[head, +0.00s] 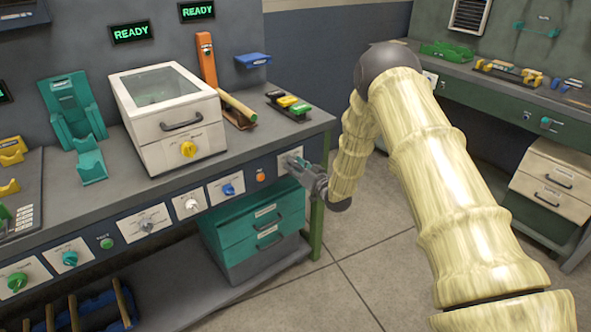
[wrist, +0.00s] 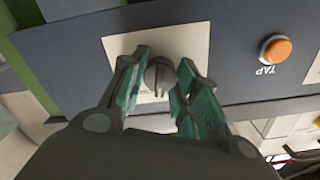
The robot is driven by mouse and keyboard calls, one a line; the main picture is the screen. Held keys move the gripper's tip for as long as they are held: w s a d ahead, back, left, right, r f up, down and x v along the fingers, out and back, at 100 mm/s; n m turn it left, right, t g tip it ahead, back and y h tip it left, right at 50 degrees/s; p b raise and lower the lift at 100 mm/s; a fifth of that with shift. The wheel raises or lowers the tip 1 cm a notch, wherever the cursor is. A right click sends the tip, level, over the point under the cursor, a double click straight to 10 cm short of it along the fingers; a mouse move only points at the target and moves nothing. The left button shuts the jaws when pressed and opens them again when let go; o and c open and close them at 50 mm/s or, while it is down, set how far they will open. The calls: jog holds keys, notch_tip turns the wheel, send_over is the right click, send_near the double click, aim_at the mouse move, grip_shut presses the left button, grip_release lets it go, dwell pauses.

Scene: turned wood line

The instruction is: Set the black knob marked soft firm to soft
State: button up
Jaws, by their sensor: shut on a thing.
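The black knob (wrist: 158,79) sits on a pale plate (wrist: 196,42) on the bench's front rail, near its right end. In the wrist view it lies between the teal pads of my gripper (wrist: 162,62), which is shut on it. A light line shows on the knob; the plate's lettering is mostly hidden by the fingers and cannot be read. In the head view my gripper (head: 304,168) reaches the same plate (head: 286,160) from the right and hides the knob.
An orange button (wrist: 277,50) marked TAP is beside the plate. Along the rail are a blue knob (head: 228,189) and a white knob (head: 191,205). Teal drawers (head: 250,233) stand below. A white lidded box (head: 170,116) stands on the bench. Open floor lies to the right.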

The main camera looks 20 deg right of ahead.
jog(key=n+b, duration=0.2)
jog(key=n, duration=0.3)
jog(key=shift+f+n, duration=0.1)
jog(key=shift+n, duration=0.2)
jog(key=n+b, duration=0.3)
jog(key=n, duration=0.2)
jog(key=shift+n, duration=0.3)
jog(key=o, duration=1)
jog(key=shift+s, duration=0.15)
jog(key=v, duration=1.1)
jog(key=shift+s+d, duration=0.1)
jog(key=shift+s, duration=0.3)
